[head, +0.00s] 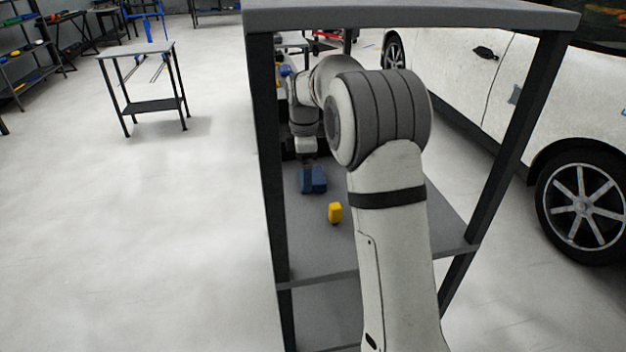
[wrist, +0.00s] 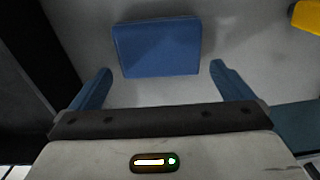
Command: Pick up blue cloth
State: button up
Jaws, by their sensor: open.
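The blue cloth (wrist: 158,47) shows in the wrist view as a folded, flat-topped rectangular block on the grey shelf. My gripper (wrist: 160,69) is open, with one blue finger at each side of the picture. The cloth lies just ahead of the fingertips, roughly centred between them, and nothing is held. In the head view my arm reaches into the shelf unit, and the blue cloth (head: 318,182) shows at the gripper end. There the blue fingers and the cloth are hard to tell apart.
A yellow object (head: 335,212) stands on the same shelf near the cloth; it also shows in the wrist view (wrist: 307,17). The shelf unit's dark posts (head: 268,160) and top board (head: 410,16) frame my arm. A white car (head: 560,110) stands at right. Open floor lies left.

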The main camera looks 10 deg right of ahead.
jog(key=shift+f, duration=0.65)
jog(key=shift+c, duration=0.4)
jog(key=c, duration=0.8)
jog(key=shift+r, duration=0.15)
jog(key=shift+r, duration=0.6)
notch_tip(320, 180, up, 2)
jog(key=shift+r, duration=0.2)
jog(key=d, duration=1.8)
jog(key=shift+f, duration=0.2)
